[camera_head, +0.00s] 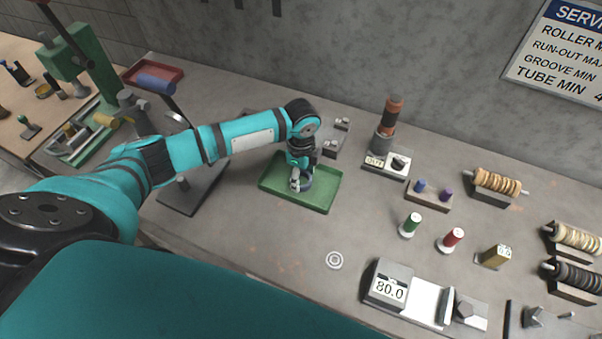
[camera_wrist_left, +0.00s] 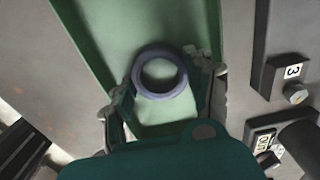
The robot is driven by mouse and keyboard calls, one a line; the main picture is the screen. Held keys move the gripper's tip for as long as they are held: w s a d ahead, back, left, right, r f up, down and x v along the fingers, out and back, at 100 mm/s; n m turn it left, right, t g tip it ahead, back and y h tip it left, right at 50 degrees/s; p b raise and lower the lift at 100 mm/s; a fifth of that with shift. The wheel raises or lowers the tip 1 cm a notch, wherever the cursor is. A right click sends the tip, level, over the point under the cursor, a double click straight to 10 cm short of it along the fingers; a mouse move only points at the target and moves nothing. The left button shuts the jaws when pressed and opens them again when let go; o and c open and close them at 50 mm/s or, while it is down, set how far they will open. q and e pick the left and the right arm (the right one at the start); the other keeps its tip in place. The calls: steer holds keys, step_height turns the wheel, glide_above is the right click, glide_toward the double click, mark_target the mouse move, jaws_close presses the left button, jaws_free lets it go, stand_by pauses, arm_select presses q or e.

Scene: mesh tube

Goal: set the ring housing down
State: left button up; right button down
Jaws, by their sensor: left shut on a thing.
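The ring housing is a grey-violet ring (camera_wrist_left: 137,73) seen from above in the left wrist view. In the head view it shows as a small grey piece (camera_head: 306,184) under my left gripper (camera_head: 299,178). My left gripper is shut on the ring housing, over the green tray (camera_head: 318,205). The tray's green floor shows through the ring's hole. I cannot tell whether the ring touches the tray floor. The fingers partly cover the ring in the head view. My right gripper is in neither view.
A grey device with a copper-coloured top (camera_head: 384,145) stands behind right. A gauge reading 80.0 (camera_head: 389,287) and a pale flat ring (camera_head: 335,260) are in front. Bare bench lies between.

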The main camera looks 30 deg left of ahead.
arm_select(q)
steer(key=shift+f, duration=0.1)
steer(key=o, duration=1.4)
steer(key=shift+r, duration=0.2)
step_height(320, 180, up, 12)
steer(key=shift+b, duration=1.05)
